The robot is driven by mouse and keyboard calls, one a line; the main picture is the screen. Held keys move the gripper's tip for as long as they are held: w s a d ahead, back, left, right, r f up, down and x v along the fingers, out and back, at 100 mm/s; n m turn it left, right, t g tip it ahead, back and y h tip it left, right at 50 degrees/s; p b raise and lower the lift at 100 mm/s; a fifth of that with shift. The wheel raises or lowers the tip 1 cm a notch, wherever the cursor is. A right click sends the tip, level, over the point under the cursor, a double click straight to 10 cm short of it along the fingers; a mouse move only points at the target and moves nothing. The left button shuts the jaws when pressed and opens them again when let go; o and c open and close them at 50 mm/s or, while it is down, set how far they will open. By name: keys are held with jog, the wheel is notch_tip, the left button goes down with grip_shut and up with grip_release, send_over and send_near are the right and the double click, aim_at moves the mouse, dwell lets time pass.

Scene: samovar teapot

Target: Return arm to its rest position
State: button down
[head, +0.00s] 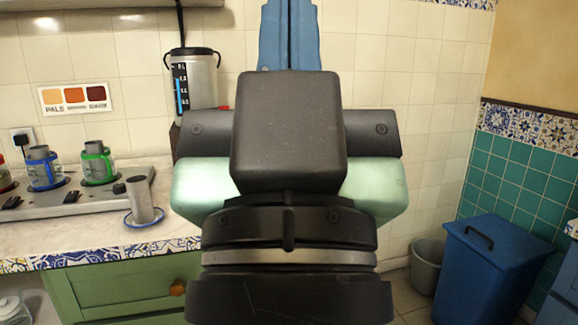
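My arm rises through the middle of the head view, with a black block and pale green sides hiding what is behind. My gripper (290,30) is at the top centre, its two blue fingers side by side with only a thin dark line between them. The finger ends reach the top edge of the picture. I see nothing held between the fingers. The gripper is in front of the tiled wall and appears clear of the counter (160,238).
A blue bin (490,270) and grey bucket (428,262) stand at right.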

notch_tip(320, 180, up, 30)
jog(key=p, duration=2.7)
jog(key=shift+f+p, duration=0.15)
jog(key=shift+p, duration=0.15)
